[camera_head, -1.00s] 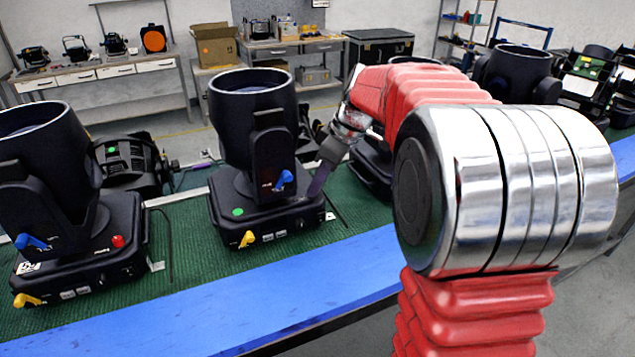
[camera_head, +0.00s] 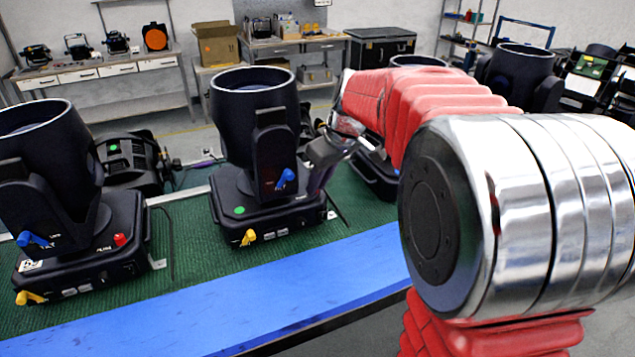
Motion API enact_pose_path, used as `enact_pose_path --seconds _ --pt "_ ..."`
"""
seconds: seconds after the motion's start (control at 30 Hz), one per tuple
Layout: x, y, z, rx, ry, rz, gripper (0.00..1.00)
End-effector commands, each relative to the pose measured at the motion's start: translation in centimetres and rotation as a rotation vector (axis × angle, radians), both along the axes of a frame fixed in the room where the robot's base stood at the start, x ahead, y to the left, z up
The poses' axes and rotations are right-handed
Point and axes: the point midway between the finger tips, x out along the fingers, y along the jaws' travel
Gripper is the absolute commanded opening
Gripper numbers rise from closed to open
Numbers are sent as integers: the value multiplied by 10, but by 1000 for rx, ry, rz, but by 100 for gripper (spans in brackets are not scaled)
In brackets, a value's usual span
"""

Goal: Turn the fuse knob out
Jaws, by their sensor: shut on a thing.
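The middle par can (camera_head: 255,110) stands upright on its black base on the green mat. It has a blue lever (camera_head: 286,178) on its yoke and a yellow lever (camera_head: 248,238) on its base front. My gripper (camera_head: 313,190) reaches down to the right side of this base and is shut. The fuse knob between its fingertips is hidden, and no red knob shows on the middle base. The left par can (camera_head: 42,150) shows a red knob (camera_head: 120,240) on its base.
The blue bench edge (camera_head: 210,315) runs along the front. Another par can (camera_head: 520,75) stands at the right behind my arm. A dark fixture (camera_head: 132,162) lies between the left and middle cans. The mat in front of the middle can is clear.

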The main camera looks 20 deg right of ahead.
Motion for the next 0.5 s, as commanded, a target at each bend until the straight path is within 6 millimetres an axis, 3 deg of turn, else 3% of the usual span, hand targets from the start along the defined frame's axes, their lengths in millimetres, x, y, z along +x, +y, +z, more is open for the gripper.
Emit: enact_pose_path --seconds 0.07,0.1,0.3,0.5 --pt "0 0 0 0 -1 0 0" --pt "0 0 0 -1 -1 1 19" --pt "0 0 0 0 0 1 33" --pt "0 0 0 0 0 1 34"
